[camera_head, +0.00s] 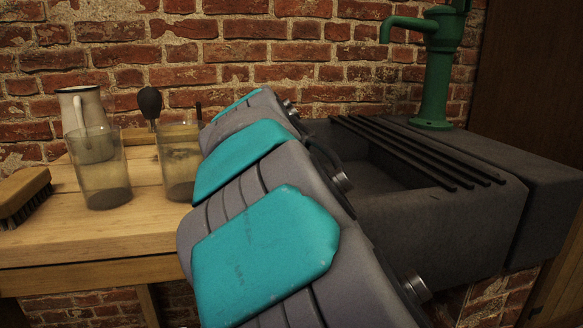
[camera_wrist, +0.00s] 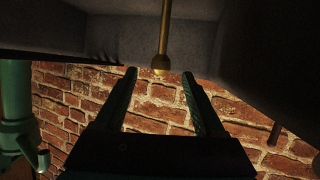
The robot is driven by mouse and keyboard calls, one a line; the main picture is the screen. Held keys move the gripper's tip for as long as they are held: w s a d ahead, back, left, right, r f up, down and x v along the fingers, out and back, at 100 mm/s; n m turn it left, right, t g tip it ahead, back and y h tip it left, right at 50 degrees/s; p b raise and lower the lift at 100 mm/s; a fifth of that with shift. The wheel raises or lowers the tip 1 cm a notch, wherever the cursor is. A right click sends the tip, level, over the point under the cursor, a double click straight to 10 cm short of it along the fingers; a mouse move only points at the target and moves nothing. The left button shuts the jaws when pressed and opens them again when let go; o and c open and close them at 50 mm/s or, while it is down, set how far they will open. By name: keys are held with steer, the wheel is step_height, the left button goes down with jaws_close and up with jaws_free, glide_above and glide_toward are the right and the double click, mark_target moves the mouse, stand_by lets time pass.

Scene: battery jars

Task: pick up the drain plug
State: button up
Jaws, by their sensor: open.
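In the wrist view, which looks upside down, a brass rod with a wider knob at its end, apparently the drain plug (camera_wrist: 163,35), stands out from the grey stone sink (camera_wrist: 195,38). My gripper (camera_wrist: 159,73) is open, with its two dark green fingers apart. The knob shows between the fingertips in the picture, with gaps on both sides. I cannot tell how far apart they are in depth. In the head view, my arm covers part of the sink (camera_head: 455,225), and neither the plug nor my gripper is visible.
Dark slats (camera_head: 415,150) lie across the sink. A green hand pump (camera_head: 436,80) stands behind it. On the wooden table (camera_head: 85,238) are two glass jars (camera_head: 103,180) (camera_head: 180,170), a white pitcher (camera_head: 85,112), a black-bulbed dropper (camera_head: 150,103) and a brush (camera_head: 22,192).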

steer(key=x, duration=0.8)
steer(key=shift+f, duration=0.25)
steer(key=shift+a, duration=0.1)
steer(key=shift+c, duration=0.2)
jaws_close()
stand_by(1.0)
